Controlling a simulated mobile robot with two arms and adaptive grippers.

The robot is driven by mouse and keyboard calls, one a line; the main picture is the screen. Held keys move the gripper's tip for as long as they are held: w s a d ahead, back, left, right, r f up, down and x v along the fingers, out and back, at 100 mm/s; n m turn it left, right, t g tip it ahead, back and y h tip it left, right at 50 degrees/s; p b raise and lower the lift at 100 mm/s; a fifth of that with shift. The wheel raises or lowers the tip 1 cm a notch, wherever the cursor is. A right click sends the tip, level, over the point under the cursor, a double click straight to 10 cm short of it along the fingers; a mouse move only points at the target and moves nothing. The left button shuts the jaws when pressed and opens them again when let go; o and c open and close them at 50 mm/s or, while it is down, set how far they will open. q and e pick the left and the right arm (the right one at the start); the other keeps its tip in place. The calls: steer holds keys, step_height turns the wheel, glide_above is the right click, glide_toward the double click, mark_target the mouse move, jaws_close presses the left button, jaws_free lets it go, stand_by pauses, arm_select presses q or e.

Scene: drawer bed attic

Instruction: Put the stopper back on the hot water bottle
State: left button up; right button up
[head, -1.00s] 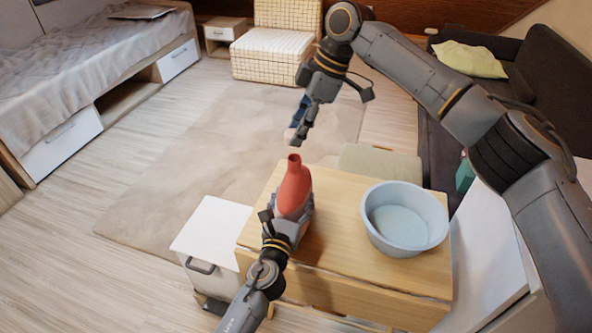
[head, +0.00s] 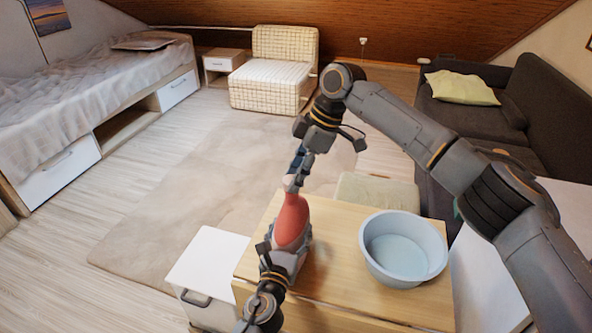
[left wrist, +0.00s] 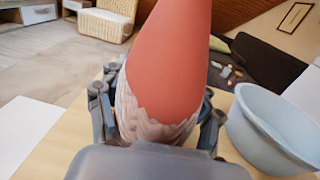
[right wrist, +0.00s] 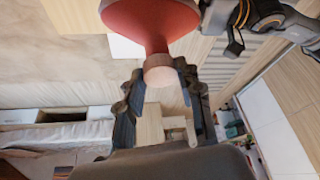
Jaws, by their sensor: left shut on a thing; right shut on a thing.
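The red hot water bottle (head: 291,218) stands upright over the wooden table, its lower part in a grey knitted cover (left wrist: 150,120). My left gripper (head: 288,248) is shut around the covered lower part; its fingers flank it in the left wrist view. My right gripper (head: 291,184) is at the top of the bottle, fingers pointing down. It is shut on the pinkish stopper (right wrist: 160,72), which shows between the fingertips in the right wrist view. The stopper is in line with the bottle's neck (right wrist: 156,46) and appears to touch it. I cannot tell how firmly it sits.
A light blue basin (head: 403,250) stands on the wooden table (head: 335,270), right of the bottle. A white cabinet (head: 208,262) is left of the table, and a stool-like seat (head: 378,192) is behind it. Open floor lies beyond, with a bed (head: 95,80) at left.

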steer(key=shift+f, duration=0.4)
steer(key=shift+f, duration=0.55)
